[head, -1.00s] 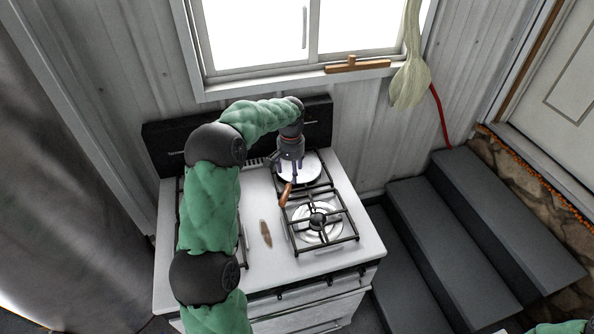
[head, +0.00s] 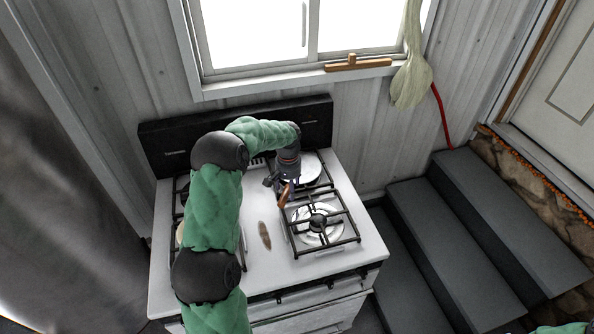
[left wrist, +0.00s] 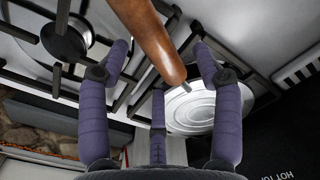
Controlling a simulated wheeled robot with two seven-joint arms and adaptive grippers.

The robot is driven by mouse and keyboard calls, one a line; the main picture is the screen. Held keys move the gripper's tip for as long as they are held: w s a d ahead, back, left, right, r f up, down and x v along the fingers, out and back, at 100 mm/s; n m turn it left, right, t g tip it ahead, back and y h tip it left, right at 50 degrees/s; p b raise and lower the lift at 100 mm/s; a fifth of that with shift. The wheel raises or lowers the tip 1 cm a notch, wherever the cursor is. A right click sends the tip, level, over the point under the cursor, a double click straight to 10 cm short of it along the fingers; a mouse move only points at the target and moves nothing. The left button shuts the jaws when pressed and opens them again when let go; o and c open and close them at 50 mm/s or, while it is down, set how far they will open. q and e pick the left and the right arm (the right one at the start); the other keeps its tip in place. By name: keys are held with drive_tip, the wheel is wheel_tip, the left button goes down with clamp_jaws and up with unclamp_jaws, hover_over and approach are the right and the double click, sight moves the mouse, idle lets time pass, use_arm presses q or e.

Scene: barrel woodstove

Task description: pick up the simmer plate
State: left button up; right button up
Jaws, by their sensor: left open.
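The simmer plate (head: 310,168) is a round silver disc with a brown wooden handle (head: 284,196). It rests at the stove's back right burner, its handle pointing toward the stove's front. In the left wrist view its disc (left wrist: 190,110) shows behind the fingers, and the handle (left wrist: 150,38) passes between them. My left gripper (head: 281,184) is open at the handle, with purple fingers on either side of it. I cannot tell whether any finger touches the handle. The left gripper hides part of the plate in the head view. My right gripper is out of view.
The white stove (head: 255,270) has black grates; the front right grate (head: 320,225) is bare. A small brown elongated object (head: 264,235) lies on the stove's middle strip. A black backguard (head: 165,150) stands behind.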

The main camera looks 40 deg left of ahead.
use_arm(q)
wheel_tip(320, 180, down, 3)
drive_tip(key=shift+a+f, duration=0.1)
clamp_jaws()
idle(0.3)
